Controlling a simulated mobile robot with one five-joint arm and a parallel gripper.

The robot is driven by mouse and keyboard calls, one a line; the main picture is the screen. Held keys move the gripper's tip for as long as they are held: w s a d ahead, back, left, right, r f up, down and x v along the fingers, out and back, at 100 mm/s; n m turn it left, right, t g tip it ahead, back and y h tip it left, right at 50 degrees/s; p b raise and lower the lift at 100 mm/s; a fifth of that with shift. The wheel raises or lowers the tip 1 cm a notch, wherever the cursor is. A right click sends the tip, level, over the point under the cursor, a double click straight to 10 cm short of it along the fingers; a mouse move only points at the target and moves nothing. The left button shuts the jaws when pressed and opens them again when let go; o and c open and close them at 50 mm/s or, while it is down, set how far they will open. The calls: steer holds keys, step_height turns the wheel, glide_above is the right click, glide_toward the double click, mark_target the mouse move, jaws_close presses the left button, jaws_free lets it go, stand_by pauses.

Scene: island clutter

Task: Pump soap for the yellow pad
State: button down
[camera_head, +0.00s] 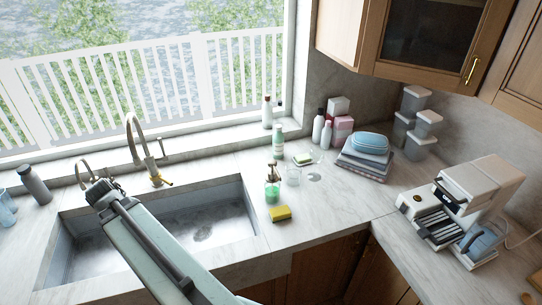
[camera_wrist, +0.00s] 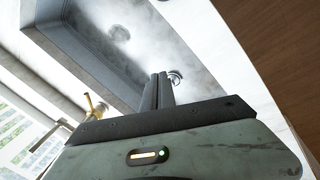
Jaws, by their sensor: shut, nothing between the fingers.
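A soap pump bottle (camera_head: 272,190) with green liquid and a dark pump head stands upright on the counter at the right edge of the sink. The yellow pad (camera_head: 280,213) lies on the counter just in front of it, with a dark green side showing. My gripper (camera_head: 98,189) is over the left part of the sink, near the faucet, well left of the bottle and apart from it. In the wrist view my gripper (camera_wrist: 159,78) has its fingers together and empty, with the sink basin beyond. Neither the bottle nor the pad shows in the wrist view.
The sink (camera_head: 205,225) lies between my gripper and the bottle. The tall faucet (camera_head: 140,150) rises behind it. A coffee machine (camera_head: 465,200) is at right.

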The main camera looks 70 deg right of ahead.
steer(key=s+d+r+h+p, duration=0.1)
steer(key=s+d+r, duration=0.1)
steer(key=d, duration=0.4)
steer(key=s+d+r+p, duration=0.1)
steer(key=s+d+r, duration=0.1)
steer(key=d, duration=0.4)
step_height(320, 180, up, 14)
steer(key=n+g+h+p, duration=0.4)
steer(key=n+h+p, duration=0.1)
steer(key=p, duration=0.3)
glide_above(271, 163)
steer(key=shift+a+f, duration=0.1)
steer(key=shift+f, duration=0.1)
step_height(271, 163, down, 9)
steer(key=b, duration=0.9)
steer(key=shift+r, duration=0.1)
